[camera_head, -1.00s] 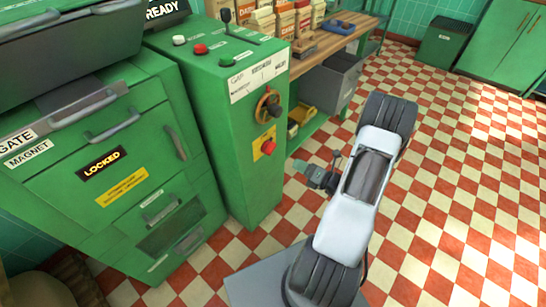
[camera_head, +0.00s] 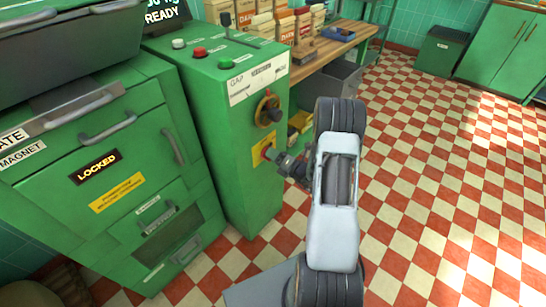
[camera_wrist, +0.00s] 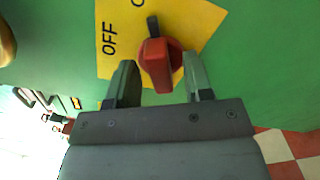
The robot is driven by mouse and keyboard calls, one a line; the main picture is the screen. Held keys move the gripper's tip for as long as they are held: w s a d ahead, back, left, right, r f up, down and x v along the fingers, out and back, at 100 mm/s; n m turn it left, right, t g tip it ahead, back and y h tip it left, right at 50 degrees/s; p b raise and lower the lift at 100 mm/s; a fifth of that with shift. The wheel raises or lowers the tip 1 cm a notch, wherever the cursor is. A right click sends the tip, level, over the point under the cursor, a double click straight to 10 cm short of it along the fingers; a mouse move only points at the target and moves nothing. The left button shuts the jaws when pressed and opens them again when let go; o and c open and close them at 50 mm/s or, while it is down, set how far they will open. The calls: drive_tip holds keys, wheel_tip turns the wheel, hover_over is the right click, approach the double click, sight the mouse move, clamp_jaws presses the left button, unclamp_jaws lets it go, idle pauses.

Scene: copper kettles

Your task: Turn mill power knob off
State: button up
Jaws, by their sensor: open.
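The red mill power knob (camera_wrist: 155,62) sits on a yellow plate (camera_wrist: 113,32) on the green control cabinet. Its dark pointer end points up in the wrist view, and the word OFF shows to its left. My gripper (camera_wrist: 160,82) is open, with one finger on either side of the knob's lower part. I cannot tell whether either finger touches it. In the head view my gripper (camera_head: 276,160) is at the yellow plate (camera_head: 259,157) and hides part of the knob (camera_head: 267,152).
A copper-coloured handwheel (camera_head: 268,110) is above the knob on the same cabinet. Red and green buttons (camera_head: 199,52) are on the cabinet top. A locked green drawer unit (camera_head: 110,150) stands to the left. The checkered floor to the right is clear.

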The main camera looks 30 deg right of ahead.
drive_tip(key=shift+w+a, duration=0.1)
drive_tip(key=shift+w, duration=0.15)
drive_tip(key=shift+c, duration=0.3)
